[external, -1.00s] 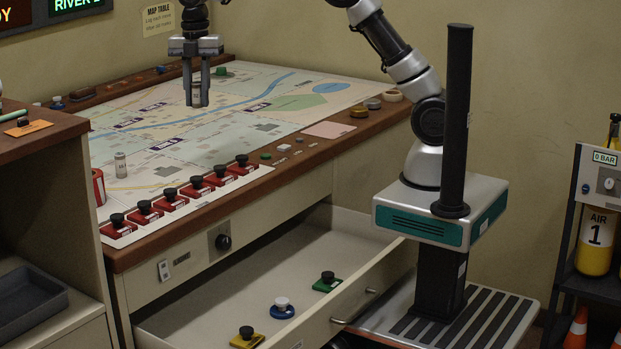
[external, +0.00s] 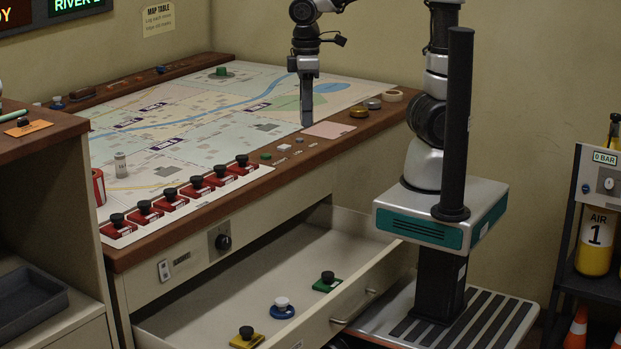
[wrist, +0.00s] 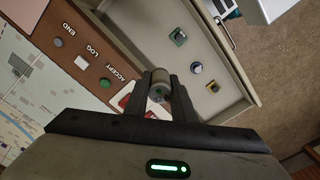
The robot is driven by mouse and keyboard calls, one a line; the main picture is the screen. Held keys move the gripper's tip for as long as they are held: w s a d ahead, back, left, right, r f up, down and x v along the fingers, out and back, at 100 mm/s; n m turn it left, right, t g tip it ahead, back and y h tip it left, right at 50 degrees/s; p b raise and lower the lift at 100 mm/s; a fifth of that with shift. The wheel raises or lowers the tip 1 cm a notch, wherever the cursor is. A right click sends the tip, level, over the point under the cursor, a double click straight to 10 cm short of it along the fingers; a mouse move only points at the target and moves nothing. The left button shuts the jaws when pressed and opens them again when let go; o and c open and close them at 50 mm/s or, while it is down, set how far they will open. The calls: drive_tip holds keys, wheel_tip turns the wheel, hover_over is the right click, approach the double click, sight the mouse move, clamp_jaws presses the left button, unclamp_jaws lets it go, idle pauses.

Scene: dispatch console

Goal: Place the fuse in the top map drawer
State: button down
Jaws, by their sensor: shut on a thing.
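My gripper (external: 307,118) is above the right part of the map table, near a pink card (external: 329,130). I cannot make out the fuse in the external view. The map drawer (external: 345,311) under the tabletop is pulled open. It holds a yellow, a blue and a green piece with knobs, and much of its floor is bare. It also shows in the wrist view (wrist: 213,103), beyond the fingers.
A row of red pieces with black knobs (external: 195,187) lines the table's front edge. A pale cylinder (external: 120,165) stands on the map at left. Small buttons line the brown wooden rim (external: 340,143). A desk with a dark tray (external: 28,300) stands at left.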

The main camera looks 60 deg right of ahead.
approach(306, 273)
drive_tip(key=shift+f+b, duration=2.6)
drive_tip(key=shift+f, duration=0.35)
drive_tip(key=shift+f+b, duration=0.3)
drive_tip(key=shift+b, duration=0.05)
drive_tip(key=c, duration=1.5)
unclamp_jaws()
drive_tip(key=shift+r, duration=0.1)
drive_tip(key=shift+r, duration=0.1)
wheel_tip(306, 273, up, 8)
drive_tip(key=p, duration=0.5)
drive_tip(key=shift+p, duration=0.3)
